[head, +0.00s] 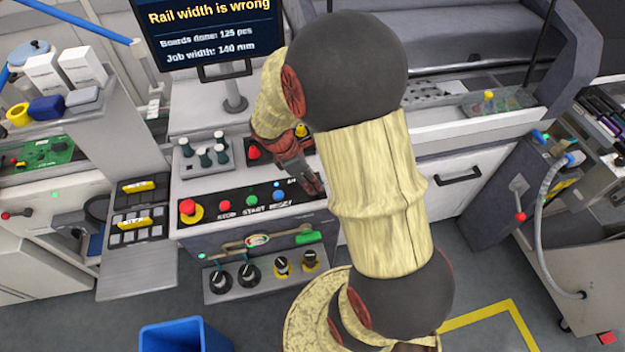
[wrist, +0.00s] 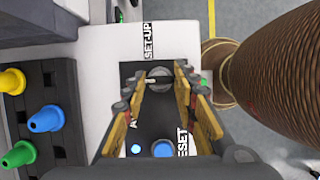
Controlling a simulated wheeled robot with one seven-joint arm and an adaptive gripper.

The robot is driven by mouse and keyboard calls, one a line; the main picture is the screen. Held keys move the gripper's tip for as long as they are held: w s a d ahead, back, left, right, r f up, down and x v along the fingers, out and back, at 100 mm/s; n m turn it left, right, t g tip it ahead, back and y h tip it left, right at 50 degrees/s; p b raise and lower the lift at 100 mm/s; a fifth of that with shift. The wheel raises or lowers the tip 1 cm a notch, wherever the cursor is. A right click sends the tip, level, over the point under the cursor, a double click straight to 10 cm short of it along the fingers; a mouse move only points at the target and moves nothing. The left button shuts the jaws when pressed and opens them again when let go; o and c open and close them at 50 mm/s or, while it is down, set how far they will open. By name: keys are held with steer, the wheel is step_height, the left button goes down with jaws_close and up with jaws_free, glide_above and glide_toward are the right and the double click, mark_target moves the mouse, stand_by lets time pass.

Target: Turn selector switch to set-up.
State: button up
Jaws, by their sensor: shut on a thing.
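The selector switch (wrist: 158,73) is a round grey knob on a black plate in the wrist view, with a pale bar on its left side. The label SET-UP (wrist: 148,41) is printed beyond it; a partly covered label starting with A lies on the near side. My gripper (wrist: 160,88) has its two yellow-sided fingers on either side of the knob, shut on it. In the head view my gripper (head: 314,186) reaches down to the right end of the black control panel (head: 237,213), and the knob is hidden behind it and my arm.
A red emergency stop (head: 188,208) and stop, start and blue reset (head: 278,196) buttons are left of my gripper. The monitor (head: 210,27) reads "Rail width is wrong". My arm covers the middle right.

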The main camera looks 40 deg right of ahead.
steer(key=shift+r, duration=0.1)
steer(key=m+g+p, duration=0.1)
steer(key=m+p, duration=0.1)
steer(key=m, duration=0.1)
steer(key=shift+w+y+p, duration=0.1)
steer(key=shift+y+p, duration=0.25)
steer(key=shift+y, duration=0.05)
steer(key=m+y+p, duration=0.1)
steer(key=m, duration=0.1)
steer(key=shift+d+m+g+p, duration=0.15)
steer(key=shift+m+g+p, duration=0.15)
steer(key=shift+p, duration=0.1)
steer(key=m+y+p, duration=0.1)
steer(key=m, duration=0.2)
steer(key=m+y+p, duration=0.1)
steer(key=m+p, duration=0.1)
steer(key=m, duration=0.1)
steer(key=shift+d, duration=0.1)
steer(key=shift+w, duration=0.1)
steer(key=o, duration=1.1)
steer(key=shift+g, duration=0.3)
steer(key=shift+o, duration=0.2)
steer(key=v, duration=1.1)
steer(key=shift+w+d+r, duration=0.15)
steer(key=shift+d+r, duration=0.05)
steer(key=shift+r, duration=0.2)
